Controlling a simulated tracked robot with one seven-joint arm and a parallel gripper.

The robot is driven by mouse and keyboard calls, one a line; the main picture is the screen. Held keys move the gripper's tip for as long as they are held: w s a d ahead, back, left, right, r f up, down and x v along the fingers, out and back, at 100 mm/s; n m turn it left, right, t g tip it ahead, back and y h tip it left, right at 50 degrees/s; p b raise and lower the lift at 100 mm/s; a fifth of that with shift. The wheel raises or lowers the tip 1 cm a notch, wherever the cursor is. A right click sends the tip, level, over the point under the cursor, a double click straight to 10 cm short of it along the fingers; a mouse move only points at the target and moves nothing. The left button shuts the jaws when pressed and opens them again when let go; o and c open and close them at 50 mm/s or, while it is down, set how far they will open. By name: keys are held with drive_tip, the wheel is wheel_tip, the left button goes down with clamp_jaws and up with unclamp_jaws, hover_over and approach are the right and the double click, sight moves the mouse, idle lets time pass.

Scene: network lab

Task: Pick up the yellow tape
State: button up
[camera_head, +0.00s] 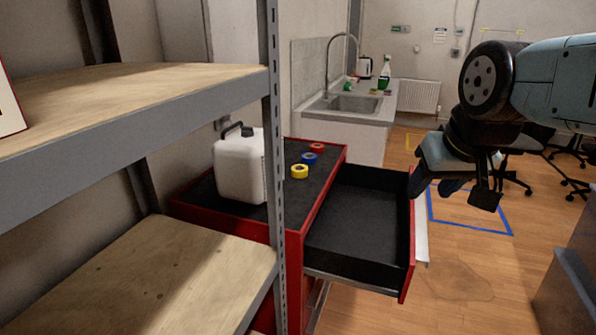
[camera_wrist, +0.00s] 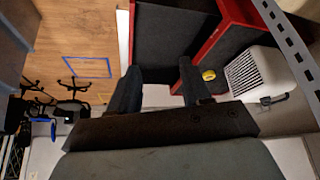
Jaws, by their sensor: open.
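The yellow tape (camera_head: 299,171) is a small ring lying on the dark top of the red cabinet (camera_head: 327,176), just right of a white canister. It also shows in the wrist view (camera_wrist: 208,75), just right of the right finger. A blue tape (camera_head: 309,158) and a red tape (camera_head: 317,147) lie behind it in a row. My gripper (camera_head: 452,190) is open and empty, pointing down, well to the right of the tape near the open drawer's right edge. In the wrist view my gripper (camera_wrist: 159,68) has its fingers apart.
The white canister (camera_head: 238,168) stands left of the tapes. An open, empty black drawer (camera_head: 352,222) juts out from the cabinet. A metal shelf rack (camera_head: 271,120) fills the left foreground. A sink counter (camera_head: 352,118) is behind; chairs are at right.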

drive_tip(key=shift+o, duration=0.8)
drive_tip(key=shift+w+a, duration=0.15)
drive_tip(key=shift+w, duration=0.05)
drive_tip(key=o, duration=0.6)
drive_tip(key=w+a+m+y, duration=0.1)
drive_tip(key=w+a+m, duration=0.1)
drive_tip(key=w, duration=0.1)
drive_tip(key=w+a+f+m+g+y, duration=0.1)
drive_tip(key=w+a+y, duration=0.1)
drive_tip(key=w, duration=0.1)
drive_tip(key=w+a+f+m+g+y, duration=0.1)
drive_tip(key=w+a+m, duration=0.1)
drive_tip(key=w, duration=0.1)
drive_tip(key=shift+w+a+f+m+y, duration=0.1)
drive_tip(key=shift+w+a+m+y, duration=0.05)
drive_tip(key=shift+w+m+y, duration=0.15)
drive_tip(key=shift+o, duration=0.2)
drive_tip(key=w+a+f+m+y, duration=0.2)
drive_tip(key=w+m, duration=0.1)
drive_tip(key=w, duration=0.3)
drive_tip(key=w+a+f+m+y, duration=0.1)
drive_tip(key=w+a+m+y, duration=0.1)
drive_tip(key=w+m, duration=0.3)
drive_tip(key=m+t+y, duration=0.2)
drive_tip(key=m+t, duration=0.2)
drive_tip(key=m, duration=0.8)
approach(296, 169)
drive_tip(key=x, duration=0.6)
drive_tip(key=shift+w+a+f, duration=0.1)
drive_tip(key=shift+a+f, duration=0.2)
